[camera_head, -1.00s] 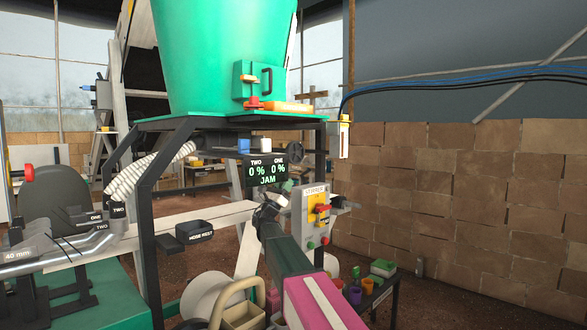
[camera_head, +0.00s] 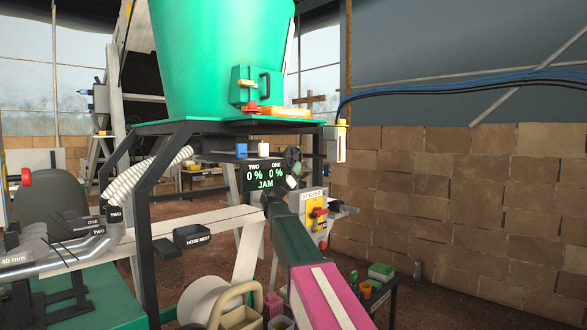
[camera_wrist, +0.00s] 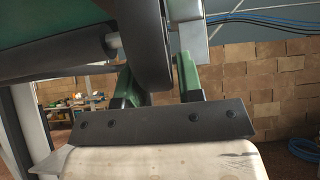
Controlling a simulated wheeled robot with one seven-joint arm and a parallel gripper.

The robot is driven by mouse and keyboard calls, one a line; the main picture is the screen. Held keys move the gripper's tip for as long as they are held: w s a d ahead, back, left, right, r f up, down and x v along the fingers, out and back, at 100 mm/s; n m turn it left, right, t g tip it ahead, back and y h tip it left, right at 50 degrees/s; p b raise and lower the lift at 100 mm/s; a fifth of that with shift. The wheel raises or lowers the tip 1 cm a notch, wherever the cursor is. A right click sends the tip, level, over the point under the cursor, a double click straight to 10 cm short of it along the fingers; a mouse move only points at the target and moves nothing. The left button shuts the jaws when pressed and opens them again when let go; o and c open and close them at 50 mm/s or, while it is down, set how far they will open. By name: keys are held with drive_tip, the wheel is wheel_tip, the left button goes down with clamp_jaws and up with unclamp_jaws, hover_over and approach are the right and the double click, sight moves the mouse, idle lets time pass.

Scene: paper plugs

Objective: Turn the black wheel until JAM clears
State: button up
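The display (camera_head: 265,175) under the green hopper reads TWO 0 %, ONE 0 % and JAM in green letters. A black wheel (camera_head: 293,154) shows small at its right side, partly hidden. In the wrist view the black wheel (camera_wrist: 151,42) is close and nearly edge-on, its lower rim reaching down between my fingers. My gripper (camera_wrist: 160,85) has its green fingers apart, one on each side of the rim in the picture. I cannot tell whether either finger touches it. In the head view my gripper (camera_head: 277,192) is just below the display, its fingertips hard to make out.
The green hopper (camera_head: 222,60) stands on a dark frame above. A black hose rest (camera_head: 192,237) is at left. A brick wall (camera_head: 450,200) closes the right side.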

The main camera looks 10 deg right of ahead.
drive_tip(key=shift+d+r, duration=0.1)
drive_tip(key=shift+c, duration=0.3)
clamp_jaws()
drive_tip(key=shift+w, duration=0.1)
